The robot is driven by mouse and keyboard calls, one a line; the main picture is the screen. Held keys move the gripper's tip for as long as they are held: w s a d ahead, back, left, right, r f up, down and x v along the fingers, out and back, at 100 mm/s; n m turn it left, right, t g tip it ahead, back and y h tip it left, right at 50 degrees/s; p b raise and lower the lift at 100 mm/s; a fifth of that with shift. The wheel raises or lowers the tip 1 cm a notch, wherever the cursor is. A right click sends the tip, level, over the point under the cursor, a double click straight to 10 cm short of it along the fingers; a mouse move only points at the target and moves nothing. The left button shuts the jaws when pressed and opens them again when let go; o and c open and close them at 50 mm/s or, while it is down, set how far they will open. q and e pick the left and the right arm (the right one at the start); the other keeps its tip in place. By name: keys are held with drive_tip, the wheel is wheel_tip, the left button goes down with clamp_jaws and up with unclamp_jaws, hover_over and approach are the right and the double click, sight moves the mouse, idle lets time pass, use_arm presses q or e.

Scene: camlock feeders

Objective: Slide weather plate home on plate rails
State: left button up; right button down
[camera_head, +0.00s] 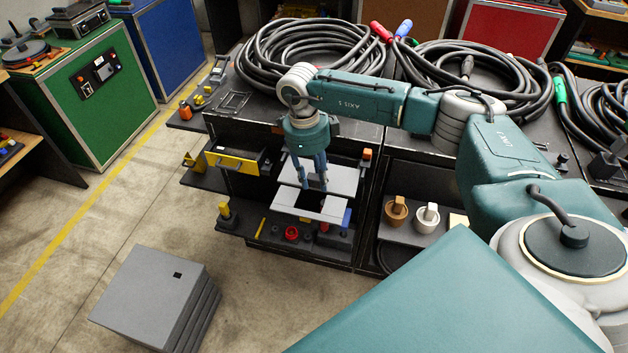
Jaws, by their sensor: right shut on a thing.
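My right gripper (314,187) points down in front of the dark cabinet and is shut on the light grey plate (345,181), which looks like the weather plate. The plate lies roughly flat at the cabinet front. Just below and in front of it is a pale frame (292,208) with a dark opening. I cannot make out the plate rails, nor tell whether the plate touches them. The fingers hide part of the plate. My left gripper is not in view.
A yellow-fronted drawer (232,162) sticks out left of the gripper. A lower shelf holds a red ring (291,233) and other small parts. Brown (396,210) and white (427,217) cups stand to the right. Coiled black cables (310,48) cover the cabinet top. Grey slabs (150,290) stand on the floor.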

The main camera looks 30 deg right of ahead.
drive_tip(key=shift+w+d+b, duration=0.4)
drive_tip(key=shift+d, duration=0.1)
drive_tip(key=shift+w+d, duration=0.1)
drive_tip(key=shift+w+d+b, duration=1.5)
drive_tip(key=shift+w+d, duration=0.05)
drive_tip(key=shift+d, duration=0.25)
drive_tip(key=c, duration=1.2)
unclamp_jaws()
drive_tip(key=r, duration=0.8)
drive_tip(key=w+a+r, duration=0.1)
drive_tip(key=r, duration=0.3)
